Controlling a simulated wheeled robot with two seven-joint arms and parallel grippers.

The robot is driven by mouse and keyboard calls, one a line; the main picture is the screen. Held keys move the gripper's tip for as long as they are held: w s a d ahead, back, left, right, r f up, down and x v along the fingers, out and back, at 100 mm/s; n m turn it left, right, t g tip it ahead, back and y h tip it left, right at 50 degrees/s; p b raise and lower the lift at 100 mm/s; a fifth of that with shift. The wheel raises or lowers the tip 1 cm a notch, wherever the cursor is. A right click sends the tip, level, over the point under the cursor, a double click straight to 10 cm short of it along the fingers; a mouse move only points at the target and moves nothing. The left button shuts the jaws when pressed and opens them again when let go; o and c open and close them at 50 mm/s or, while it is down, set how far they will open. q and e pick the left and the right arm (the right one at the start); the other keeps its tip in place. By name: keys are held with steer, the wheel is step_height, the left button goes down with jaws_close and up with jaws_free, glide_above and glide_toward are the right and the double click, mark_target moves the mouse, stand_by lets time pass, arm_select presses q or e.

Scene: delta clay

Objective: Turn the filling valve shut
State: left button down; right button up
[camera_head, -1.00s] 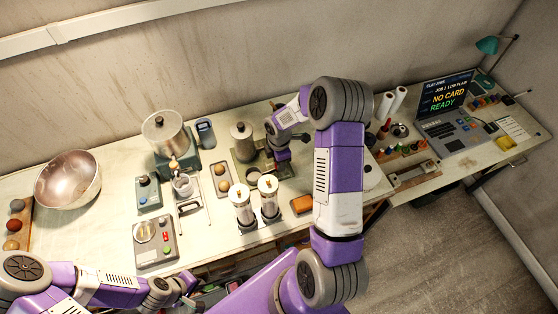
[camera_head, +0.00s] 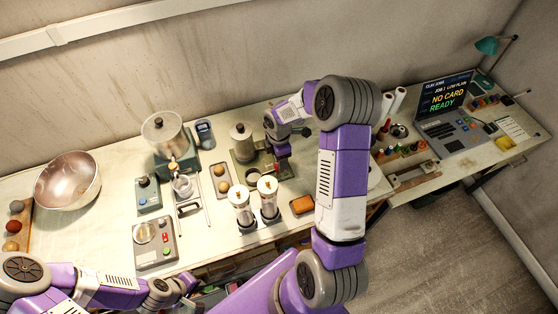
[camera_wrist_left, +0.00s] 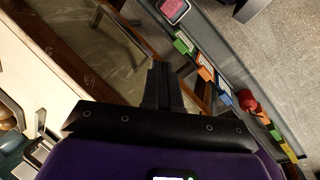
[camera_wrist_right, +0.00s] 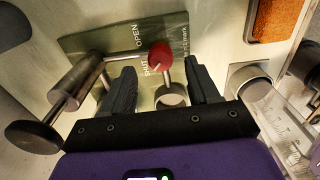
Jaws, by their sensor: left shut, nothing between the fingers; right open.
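The filling valve shows in the right wrist view as a red knob (camera_wrist_right: 160,55) on a metal lever above a green plate (camera_wrist_right: 185,32) lettered OPEN and SHUT. The knob lies close to the SHUT lettering. My right gripper (camera_wrist_right: 161,72) is open, with one finger on each side of the knob and lever; I cannot tell whether either finger touches. In the head view this gripper is over the filling station (camera_head: 243,156), and its wrist partly hides the valve. My left gripper (camera_head: 187,288) is shut and empty by the table's front edge; its fingers (camera_wrist_left: 163,85) show together.
A metal pipe with a round end (camera_wrist_right: 75,82) is left of the right gripper. Two clear cylinders (camera_head: 242,208) stand in front of the station, beside an orange sponge (camera_head: 302,205). A hopper machine (camera_head: 170,140) stands to the left. A laptop (camera_head: 448,110) is at the right.

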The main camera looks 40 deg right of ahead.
steer(key=shift+r, duration=2.25)
